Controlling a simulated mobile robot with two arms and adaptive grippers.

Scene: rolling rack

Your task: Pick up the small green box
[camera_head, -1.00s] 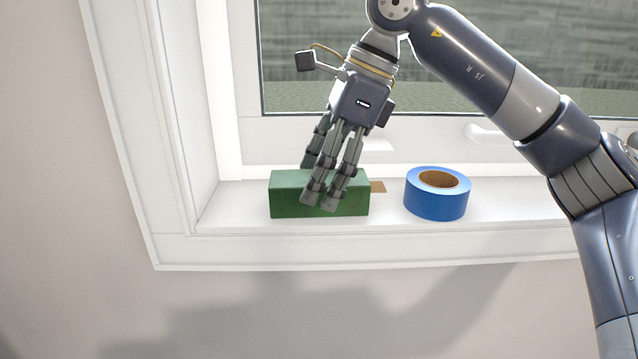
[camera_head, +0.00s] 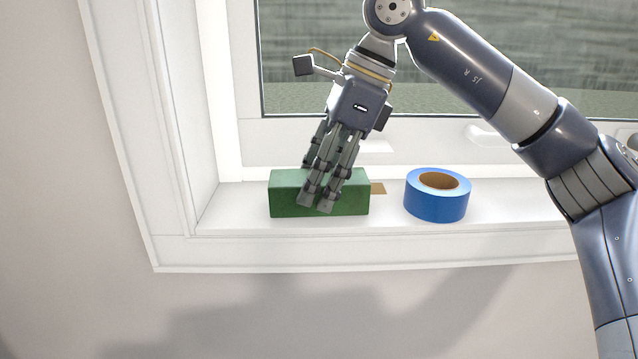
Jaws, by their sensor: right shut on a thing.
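The small green box (camera_head: 289,197) sits on the white window sill, its long side along the sill. My right gripper (camera_head: 316,190) reaches down over the middle of the box and is shut on it. Two fingers lie across the front face; the other finger goes behind the box and its tip is hidden. The box still appears to rest on the sill. My left gripper is not in view.
A roll of blue tape (camera_head: 436,199) stands on the sill to the right of the box. A small flat brown piece (camera_head: 378,188) lies behind the box's right end. The window frame (camera_head: 205,130) rises at the left, and glass stands behind.

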